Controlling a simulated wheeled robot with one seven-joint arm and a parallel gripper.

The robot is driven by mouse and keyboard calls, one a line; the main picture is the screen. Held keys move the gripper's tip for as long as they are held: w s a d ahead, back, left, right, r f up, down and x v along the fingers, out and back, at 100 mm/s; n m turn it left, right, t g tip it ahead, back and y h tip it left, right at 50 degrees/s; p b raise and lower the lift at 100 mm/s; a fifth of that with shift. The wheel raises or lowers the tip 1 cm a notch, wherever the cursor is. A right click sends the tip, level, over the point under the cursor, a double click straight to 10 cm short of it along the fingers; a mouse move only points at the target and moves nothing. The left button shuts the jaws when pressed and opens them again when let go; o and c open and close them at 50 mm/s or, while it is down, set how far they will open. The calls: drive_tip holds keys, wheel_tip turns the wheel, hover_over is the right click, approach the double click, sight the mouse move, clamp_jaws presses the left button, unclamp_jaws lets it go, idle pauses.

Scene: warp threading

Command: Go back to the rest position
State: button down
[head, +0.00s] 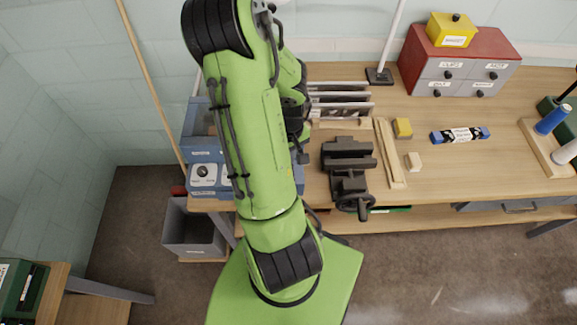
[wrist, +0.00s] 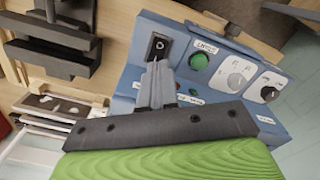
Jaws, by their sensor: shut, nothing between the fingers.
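My gripper (wrist: 158,86) shows in the wrist view with its two fingers together and nothing between them. Its tips are in front of a blue control panel (wrist: 225,48), close to a black switch plate (wrist: 158,46) on it. I cannot tell whether they touch. In the head view my green arm reaches over the left end of the workbench and hides the gripper. Part of the blue panel (head: 205,157) shows left of the arm there.
A dark vise (head: 348,165) stands right of my arm, with a slotted rack (head: 340,100) behind it. A red drawer cabinet (head: 460,62) is at the back. A grey bin (head: 193,232) sits below the bench's left end.

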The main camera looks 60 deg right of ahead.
idle(0.4)
drive_tip(key=w+a+r+n+t+b, duration=0.3)
drive_tip(key=w+a+r, duration=0.7)
drive_tip(key=w+a, duration=0.1)
drive_tip(key=s+a+r+n+t+b, duration=0.1)
drive_tip(key=s+a+r, duration=0.2)
drive_tip(key=a, duration=0.5)
drive_tip(key=s+a+r+n+t+b, duration=0.1)
drive_tip(key=s+a+r+n+b, duration=0.1)
drive_tip(key=a+r, duration=0.3)
drive_tip(key=s+a, duration=0.1)
drive_tip(key=a, duration=0.1)
drive_tip(key=shift+s+a+r+n+t, duration=0.25)
drive_tip(key=shift+a+n+t, duration=0.05)
drive_tip(key=shift+a, duration=0.1)
